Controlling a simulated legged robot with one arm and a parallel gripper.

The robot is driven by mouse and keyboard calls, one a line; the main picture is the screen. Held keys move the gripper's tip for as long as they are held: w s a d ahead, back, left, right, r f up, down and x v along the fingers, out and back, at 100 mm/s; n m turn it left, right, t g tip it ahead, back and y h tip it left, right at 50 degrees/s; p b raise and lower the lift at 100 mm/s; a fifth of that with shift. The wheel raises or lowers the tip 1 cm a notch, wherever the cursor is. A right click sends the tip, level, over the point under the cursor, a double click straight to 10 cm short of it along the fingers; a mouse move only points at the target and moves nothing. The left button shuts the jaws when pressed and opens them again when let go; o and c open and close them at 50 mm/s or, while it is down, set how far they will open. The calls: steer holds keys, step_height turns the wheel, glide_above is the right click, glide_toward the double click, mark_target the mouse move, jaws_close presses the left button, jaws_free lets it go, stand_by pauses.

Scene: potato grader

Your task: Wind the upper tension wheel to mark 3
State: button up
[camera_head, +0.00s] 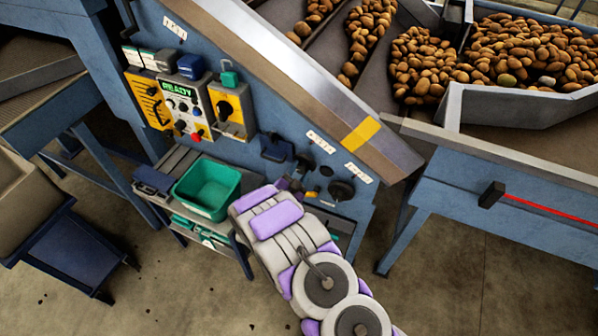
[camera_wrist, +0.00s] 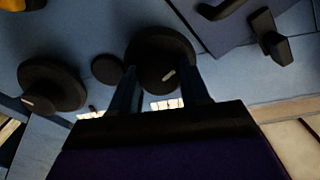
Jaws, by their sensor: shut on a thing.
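The upper tension wheel (camera_wrist: 160,50) is a dark round handwheel with a small pale mark on its face. In the wrist view it sits between the two fingers of my gripper (camera_wrist: 163,80), which is shut on it. In the head view the wheel (camera_head: 304,161) shows on the blue side panel, partly hidden by my gripper (camera_head: 296,178). A white label (camera_wrist: 166,103) lies by the wheel; its scale marks are too small to read. A second dark wheel (camera_wrist: 52,85) is to the left in the wrist view and stands free at lower right in the head view (camera_head: 341,190).
A small dark knob (camera_wrist: 107,69) sits between the wheels. A dark bracket (camera_head: 275,148) stands out left of the upper wheel. A green bin (camera_head: 207,190) is on a shelf at left. The control panel (camera_head: 183,106) reads READY. The sloping chute edge (camera_head: 300,75) overhangs above.

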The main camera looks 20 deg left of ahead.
steer(key=c, duration=0.4)
steer(key=shift+n+p, duration=0.4)
steer(key=shift+p, duration=0.05)
steer(key=shift+o, duration=0.2)
steer(key=shift+r+n+p, duration=0.2)
steer(key=shift+n+p, duration=0.7)
steer(key=shift+n, duration=0.1)
steer(key=n+p, duration=0.2)
steer(key=n, duration=0.3)
steer(key=shift+p, duration=0.3)
steer(key=n, duration=0.5)
steer(key=shift+f+p, duration=0.1)
steer(key=shift+p, duration=0.3)
steer(key=n, duration=0.4)
steer(key=shift+a+n, duration=0.15)
steer(key=shift+n, duration=0.25)
